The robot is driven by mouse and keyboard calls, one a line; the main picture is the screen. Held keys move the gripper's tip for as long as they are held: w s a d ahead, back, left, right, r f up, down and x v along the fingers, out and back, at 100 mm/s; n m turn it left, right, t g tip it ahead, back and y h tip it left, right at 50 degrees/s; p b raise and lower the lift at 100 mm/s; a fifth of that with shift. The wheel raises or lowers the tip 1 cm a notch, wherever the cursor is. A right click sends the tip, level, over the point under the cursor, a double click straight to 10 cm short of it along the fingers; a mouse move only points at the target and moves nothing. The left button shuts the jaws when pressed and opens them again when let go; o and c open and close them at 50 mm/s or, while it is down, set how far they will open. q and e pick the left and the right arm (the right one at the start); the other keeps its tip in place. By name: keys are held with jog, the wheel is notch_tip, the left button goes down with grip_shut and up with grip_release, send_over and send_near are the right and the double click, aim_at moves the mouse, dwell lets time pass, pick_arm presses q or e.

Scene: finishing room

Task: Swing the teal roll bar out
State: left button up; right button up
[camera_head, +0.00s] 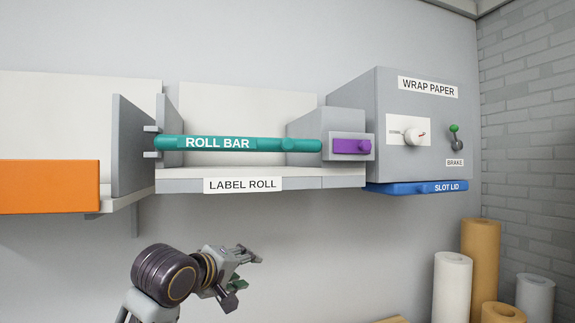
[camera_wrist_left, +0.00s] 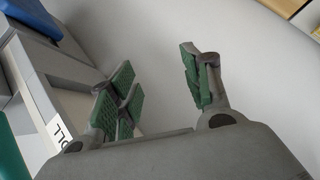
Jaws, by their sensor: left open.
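The teal roll bar (camera_head: 255,145), labelled ROLL BAR, lies level across the front of the label roll holder. Its left end sits by the grey bracket plates and its right end meets a grey block beside a purple latch piece (camera_head: 351,147). A teal piece shows at the left edge of the left wrist view (camera_wrist_left: 10,155). My left gripper (camera_head: 246,271) is below the LABEL ROLL shelf, apart from the bar. Its green-padded fingers are spread with nothing between them in the left wrist view (camera_wrist_left: 158,88). My right gripper is not in view.
A grey WRAP PAPER box (camera_head: 415,105) with a dial and green-tipped brake lever stands right of the bar. A blue slot lid (camera_head: 400,187) is under it. An orange box (camera_head: 48,186) is at left. Paper rolls (camera_head: 452,285) stand at lower right.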

pick_arm(q)
notch_tip(320, 180, up, 16)
jog(key=s+d+f+n+t+h, duration=0.1)
jog(key=s+d+n+t, duration=0.1)
jog(key=s, duration=0.1)
jog(key=n+t+h, duration=0.1)
jog(key=n+h, duration=0.1)
send_near(286, 144)
jog(key=v, duration=0.3)
jog(key=shift+d, duration=0.1)
jog(key=shift+w, duration=0.1)
jog(key=p+x, duration=0.4)
jog(key=x, duration=0.8)
jog(key=shift+w+r, duration=0.1)
jog(key=shift+r, duration=0.05)
jog(key=shift+p+x, duration=0.35)
jog(key=shift+x, duration=0.4)
grip_shut()
